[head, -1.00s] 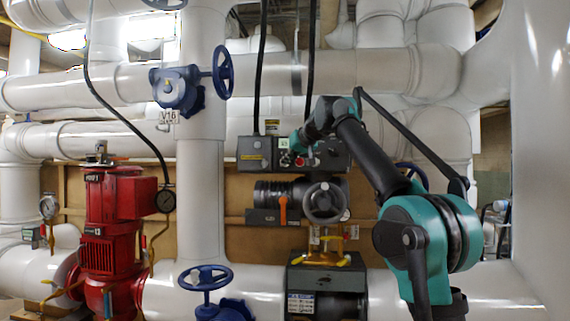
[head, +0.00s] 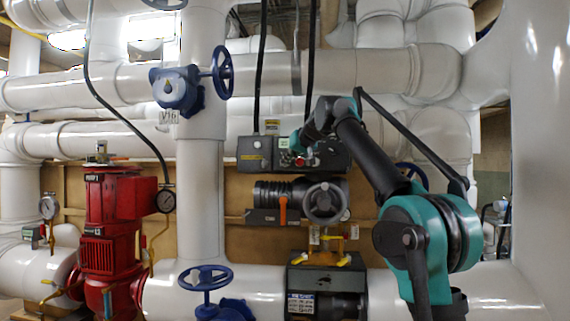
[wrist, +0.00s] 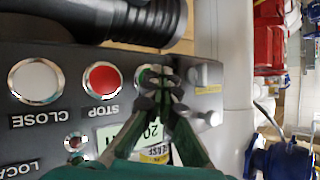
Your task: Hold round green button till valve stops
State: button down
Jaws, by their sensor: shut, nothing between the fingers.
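A grey control box (head: 260,154) is mounted above the grey valve actuator (head: 270,190) with its handwheel (head: 324,203). In the wrist view the panel shows upside down: a white CLOSE button (wrist: 36,81), a red STOP button (wrist: 102,80) and a third chrome-ringed round button (wrist: 142,72). My gripper (wrist: 159,76) is shut and empty, its fingertips over that third button. In the head view my arm reaches the box from the right.
A red pump (head: 108,225) stands at left. Blue handwheels (head: 222,74) and white pipes (head: 200,215) surround the box. Black cables run up from the box.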

dwell(0.4)
jog(key=shift+s, duration=0.85)
jog(key=shift+s, duration=0.1)
jog(key=shift+s+a, duration=0.15)
jog(key=shift+s, duration=2.25)
jog(key=s+d+f+m+g+h, duration=0.1)
jog(key=s+d+f, duration=0.35)
jog(key=f, duration=0.75)
jog(key=s+d+f+g+h, duration=0.1)
jog(key=s+d+f+h, duration=0.1)
jog(key=d+f, duration=0.8)
jog(key=s+d+f+m+g+h, duration=0.1)
jog(key=s+d+f, duration=0.15)
jog(key=f, duration=1.25)
jog(key=s+d+f+g+h, duration=0.1)
jog(key=s+d+f, duration=0.3)
jog(key=s+f, duration=0.5)
jog(key=s+d+f+m+g+h, duration=0.1)
jog(key=s+d+f, duration=0.2)
jog(key=s+f, duration=0.6)
jog(key=s+d+f+m+h, duration=0.1)
jog(key=s+d+f, duration=0.3)
jog(key=s+f, duration=0.5)
jog(key=shift+d+f+g, duration=0.2)
jog(key=shift+d+g, duration=0.1)
jog(key=shift+g, duration=0.1)
